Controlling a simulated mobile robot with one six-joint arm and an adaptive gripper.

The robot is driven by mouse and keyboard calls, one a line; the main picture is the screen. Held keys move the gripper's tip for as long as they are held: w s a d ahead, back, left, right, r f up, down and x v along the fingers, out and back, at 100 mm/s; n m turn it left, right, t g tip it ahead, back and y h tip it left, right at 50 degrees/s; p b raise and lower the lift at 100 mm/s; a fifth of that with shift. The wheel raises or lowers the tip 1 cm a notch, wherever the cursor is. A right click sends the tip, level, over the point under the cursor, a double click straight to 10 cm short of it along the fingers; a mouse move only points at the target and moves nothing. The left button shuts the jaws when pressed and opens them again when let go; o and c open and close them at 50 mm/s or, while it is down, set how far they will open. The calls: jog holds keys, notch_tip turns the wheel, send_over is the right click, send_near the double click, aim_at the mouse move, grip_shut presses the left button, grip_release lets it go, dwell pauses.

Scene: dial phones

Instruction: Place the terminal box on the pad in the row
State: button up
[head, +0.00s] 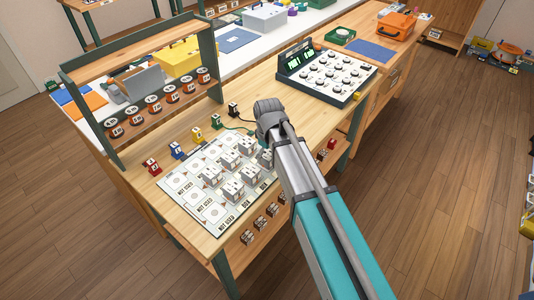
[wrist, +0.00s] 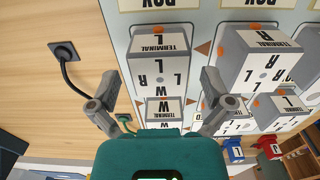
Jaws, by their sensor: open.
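White terminal boxes with black lettering stand in rows on a pale printed mat (head: 213,224) on the wooden bench in the head view; one is a terminal box at the front (head: 232,190). Bare pads show at the left of the mat, such as a pad (head: 173,180). In the wrist view a terminal box (wrist: 160,64) marked L, W and R lies straight ahead, between the lines of my gripper's fingers (wrist: 161,88). The fingers are spread, with space on both sides of it. I cannot tell whether they reach around it. In the head view my arm hides the fingertips.
Another terminal box (wrist: 258,65) stands close to the right in the wrist view. A socket with a black cable (wrist: 64,52) is at the left. A dial console (head: 326,72) stands behind. A shelf with several round reels (head: 154,104) borders the bench. Small coloured phones (head: 176,149) line the mat's back edge.

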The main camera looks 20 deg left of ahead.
aim_at(268, 155)
notch_tip(268, 155, up, 12)
jog(key=p, duration=1.1)
jog(key=shift+f, duration=0.2)
dwell(0.7)
jog(key=s+d+m, duration=0.3)
jog(key=d+m, duration=0.3)
jog(key=d, duration=1.2)
jog(key=s+d+m, duration=0.3)
jog(key=d+m, duration=0.4)
jog(key=d, duration=1.1)
jog(key=shift+m, duration=0.3)
jog(key=shift+w, duration=0.1)
